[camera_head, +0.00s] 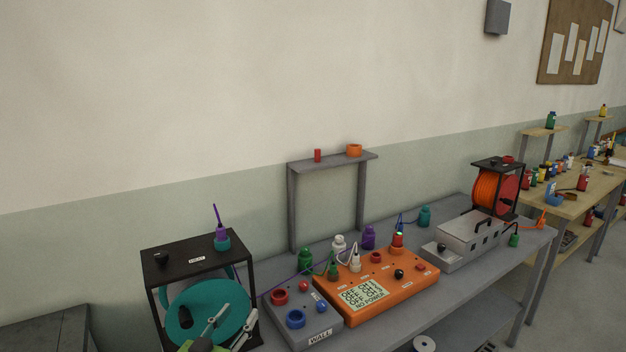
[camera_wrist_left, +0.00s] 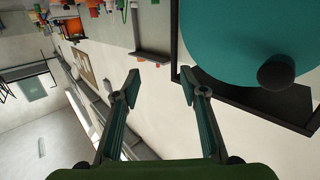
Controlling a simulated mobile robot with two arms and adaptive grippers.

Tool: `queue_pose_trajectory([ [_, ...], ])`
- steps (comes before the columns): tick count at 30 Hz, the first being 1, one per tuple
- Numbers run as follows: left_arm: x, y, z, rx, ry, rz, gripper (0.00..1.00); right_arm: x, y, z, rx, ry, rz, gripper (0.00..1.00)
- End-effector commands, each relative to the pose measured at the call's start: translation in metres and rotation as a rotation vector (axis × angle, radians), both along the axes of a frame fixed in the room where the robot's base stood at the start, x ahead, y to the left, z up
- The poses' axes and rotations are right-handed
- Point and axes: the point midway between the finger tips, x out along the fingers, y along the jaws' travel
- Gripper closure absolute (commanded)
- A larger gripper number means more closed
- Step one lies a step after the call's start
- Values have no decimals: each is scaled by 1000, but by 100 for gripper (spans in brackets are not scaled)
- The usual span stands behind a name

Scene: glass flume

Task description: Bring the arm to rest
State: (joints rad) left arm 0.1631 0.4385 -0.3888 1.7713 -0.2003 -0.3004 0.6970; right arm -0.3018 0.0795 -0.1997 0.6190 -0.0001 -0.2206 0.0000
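My left gripper (camera_head: 236,311) shows at the bottom left of the head view, in front of the large teal reel (camera_head: 190,300) in its black frame (camera_head: 163,243). In the left wrist view the two fingers of this gripper (camera_wrist_left: 160,76) stand wide apart with nothing between them. The teal reel (camera_wrist_left: 235,40) and its dark knob (camera_wrist_left: 276,72) fill the upper right there, beyond the fingers. I cannot tell the exact gap between fingers and reel. The right gripper is in neither view.
A grey box (camera_head: 316,324) and an orange panel (camera_head: 428,293) with plugs and cables stand on the grey bench (camera_head: 466,283) right of the reel. Behind is a raised shelf (camera_head: 330,160); further right are a metal box (camera_head: 470,241) and an orange reel (camera_head: 487,190).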

Motion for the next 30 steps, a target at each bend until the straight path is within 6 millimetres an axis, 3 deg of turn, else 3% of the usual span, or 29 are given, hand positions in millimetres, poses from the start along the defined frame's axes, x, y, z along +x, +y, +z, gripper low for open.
queue_pose_trajectory([
  [1, -20, 0, -21, 7, 74, 38, 61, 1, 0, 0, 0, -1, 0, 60],
  [6, -97, 13, -88, 83, 357, 143, 61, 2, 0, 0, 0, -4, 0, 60],
  [12, -206, 25, -143, 181, 692, 174, 61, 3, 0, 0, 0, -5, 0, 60],
  [18, -288, 30, -163, 245, 915, 145, 61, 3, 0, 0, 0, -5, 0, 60],
  [27, -386, 33, -169, 303, 1161, 76, 61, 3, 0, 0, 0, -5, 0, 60],
  [30, -380, 33, -195, 310, 1172, 73, 61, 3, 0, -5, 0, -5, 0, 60],
])
